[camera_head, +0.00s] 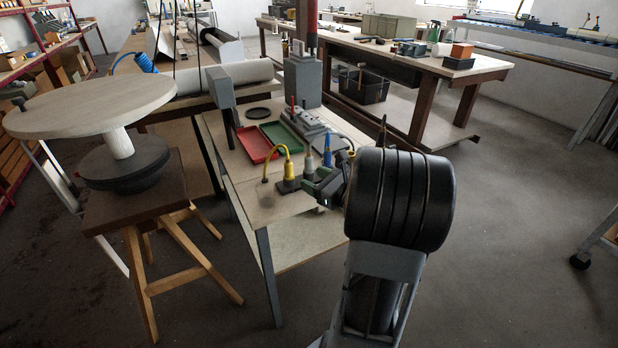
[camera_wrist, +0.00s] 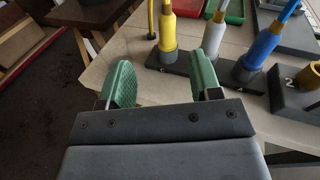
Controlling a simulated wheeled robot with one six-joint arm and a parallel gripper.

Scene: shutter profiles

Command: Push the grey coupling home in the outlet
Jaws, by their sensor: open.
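The grey coupling (camera_wrist: 214,40) stands upright on a dark outlet strip (camera_wrist: 182,64), between a yellow coupling (camera_wrist: 166,25) and a blue coupling (camera_wrist: 264,42). In the head view the grey coupling (camera_head: 309,164) shows as a pale upright piece behind my gripper (camera_head: 322,192). In the wrist view my gripper (camera_wrist: 162,80) is open, with nothing between its green-padded fingers. Its right finger is in front of the grey coupling and hides its lower end, so I cannot tell how deep it sits.
A block marked 2 (camera_wrist: 298,88) with a brass-coloured fitting stands right of the strip. Red (camera_head: 259,144) and green (camera_head: 283,136) trays lie behind on the bench (camera_head: 262,208). A round-topped stand (camera_head: 92,105) is at left. Open floor lies right of my arm.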

